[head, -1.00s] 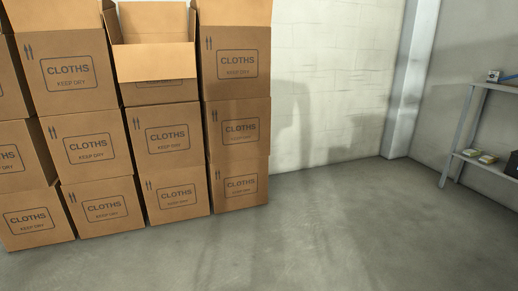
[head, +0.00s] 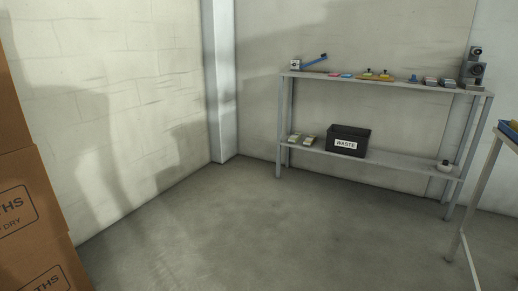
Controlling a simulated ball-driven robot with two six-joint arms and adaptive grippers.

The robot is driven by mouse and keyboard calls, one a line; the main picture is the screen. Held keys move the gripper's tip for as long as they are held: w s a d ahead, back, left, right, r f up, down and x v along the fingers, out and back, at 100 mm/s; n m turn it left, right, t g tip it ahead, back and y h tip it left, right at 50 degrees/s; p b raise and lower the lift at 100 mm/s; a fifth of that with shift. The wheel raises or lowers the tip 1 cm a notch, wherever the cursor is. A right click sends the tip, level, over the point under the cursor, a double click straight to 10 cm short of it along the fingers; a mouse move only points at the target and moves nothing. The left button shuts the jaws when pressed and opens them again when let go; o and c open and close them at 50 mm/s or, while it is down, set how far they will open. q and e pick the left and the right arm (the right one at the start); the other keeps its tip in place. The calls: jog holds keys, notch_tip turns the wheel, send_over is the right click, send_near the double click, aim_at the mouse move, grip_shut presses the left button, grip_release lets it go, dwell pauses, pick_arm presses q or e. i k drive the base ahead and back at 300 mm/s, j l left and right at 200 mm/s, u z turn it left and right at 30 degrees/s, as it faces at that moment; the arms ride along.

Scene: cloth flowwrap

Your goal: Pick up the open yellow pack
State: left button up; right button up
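I cannot make out an open yellow pack for certain. Two small pale yellowish packs (head: 308,141) lie at the left end of the lower shelf in the head view, too small to tell whether either is open. Small yellow items (head: 386,76) sit on the top shelf, also too small to identify. Neither of my grippers is in view.
A grey metal shelf rack (head: 410,88) stands against the far wall. Its lower shelf holds a black WASTE bin (head: 347,141). Cardboard CLOTHS boxes (head: 30,208) stand at the left edge. A table (head: 478,200) is at the right edge. The floor (head: 250,225) between is clear.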

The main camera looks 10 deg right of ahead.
aim_at(309, 141)
jog(key=i+l+z, duration=0.15)
jog(key=i+z, duration=0.8)
jog(key=i, duration=0.15)
jog(key=i+l+u, duration=0.35)
jog(key=i+l, duration=0.25)
jog(key=i, duration=0.25)
jog(key=i+l+u, duration=0.35)
jog(key=i+l, duration=0.45)
